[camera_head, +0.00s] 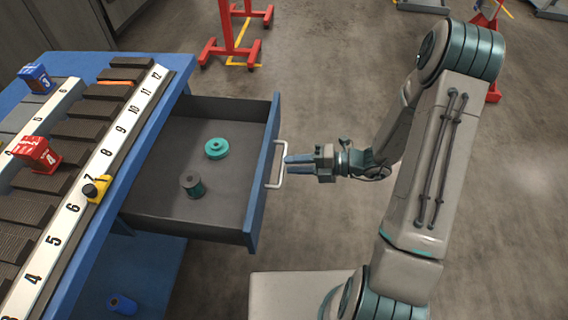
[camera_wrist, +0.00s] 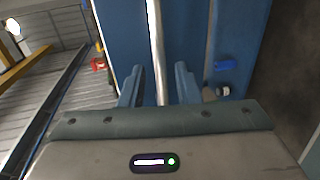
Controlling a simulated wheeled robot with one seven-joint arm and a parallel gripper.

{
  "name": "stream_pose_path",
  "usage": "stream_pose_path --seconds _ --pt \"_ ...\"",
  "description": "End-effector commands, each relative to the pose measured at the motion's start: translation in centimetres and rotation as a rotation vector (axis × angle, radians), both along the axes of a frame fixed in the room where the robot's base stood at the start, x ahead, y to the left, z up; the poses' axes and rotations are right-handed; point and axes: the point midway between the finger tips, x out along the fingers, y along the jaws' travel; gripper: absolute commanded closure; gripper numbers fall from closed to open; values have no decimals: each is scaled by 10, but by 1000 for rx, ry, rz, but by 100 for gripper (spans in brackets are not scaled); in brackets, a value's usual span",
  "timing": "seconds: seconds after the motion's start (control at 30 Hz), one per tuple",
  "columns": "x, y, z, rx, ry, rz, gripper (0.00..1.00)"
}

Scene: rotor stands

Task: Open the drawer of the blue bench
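The blue bench (camera_head: 205,58) is at the left of the head view. Its drawer (camera_head: 178,227) stands well out, with its grey inside in sight. The light bar handle (camera_head: 269,185) is on the blue drawer front (camera_head: 259,200). My gripper (camera_head: 287,159) is at the handle, pointing left towards the drawer front. In the wrist view my gripper (camera_wrist: 158,86) has its two blue fingers apart. The handle (camera_wrist: 156,45) runs between them in that view, with a gap on each side.
A teal flanged part (camera_head: 217,148) and a dark spool (camera_head: 192,186) are in the drawer. A numbered rail (camera_head: 92,177) with coloured markers lies on the bench. A blue cylinder (camera_head: 123,305) is below. Red stands (camera_head: 232,50) are behind.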

Motion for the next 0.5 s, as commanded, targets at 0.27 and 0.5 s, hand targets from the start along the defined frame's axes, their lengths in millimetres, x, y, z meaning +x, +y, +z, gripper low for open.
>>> stream_pose_path --seconds 0.27,0.5 --pt "-8 -64 13 -2 -4 -5 70" --pt "-13 -94 20 -1 -3 -1 70"
